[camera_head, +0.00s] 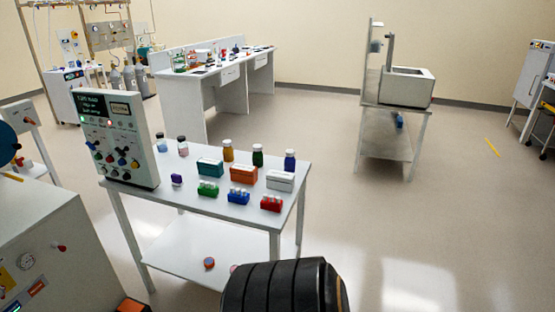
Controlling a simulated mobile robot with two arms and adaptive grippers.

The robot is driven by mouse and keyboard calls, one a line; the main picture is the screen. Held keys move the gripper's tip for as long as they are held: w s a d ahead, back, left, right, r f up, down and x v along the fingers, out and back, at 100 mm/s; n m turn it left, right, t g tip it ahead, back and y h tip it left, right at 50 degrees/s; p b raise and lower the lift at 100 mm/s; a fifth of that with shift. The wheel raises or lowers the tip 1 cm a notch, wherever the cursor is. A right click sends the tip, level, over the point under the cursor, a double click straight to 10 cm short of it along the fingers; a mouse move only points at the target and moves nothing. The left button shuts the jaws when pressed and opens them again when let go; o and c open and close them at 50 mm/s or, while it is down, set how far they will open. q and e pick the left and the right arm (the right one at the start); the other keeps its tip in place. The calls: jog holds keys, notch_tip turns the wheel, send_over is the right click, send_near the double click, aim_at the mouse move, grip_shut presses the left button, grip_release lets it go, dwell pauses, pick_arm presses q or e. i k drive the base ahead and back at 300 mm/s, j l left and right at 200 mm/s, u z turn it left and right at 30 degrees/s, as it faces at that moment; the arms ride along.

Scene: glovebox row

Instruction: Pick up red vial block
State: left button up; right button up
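The red vial block (271,203) sits at the near right corner of the white table (190,191) in the middle of the view. A white box (280,181) is right behind the red block. Neither gripper shows in the head view. A black ribbed rounded part at the bottom centre partly covers the lower shelf and floor.
Teal (210,167) and orange (243,173) boxes and several bottles (290,160) stand behind the blocks. A control panel box (118,138) fills the table's left end. A grey cabinet (60,250) is at the lower left.

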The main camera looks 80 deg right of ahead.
aim_at(269, 204)
jog(key=z, duration=2.6)
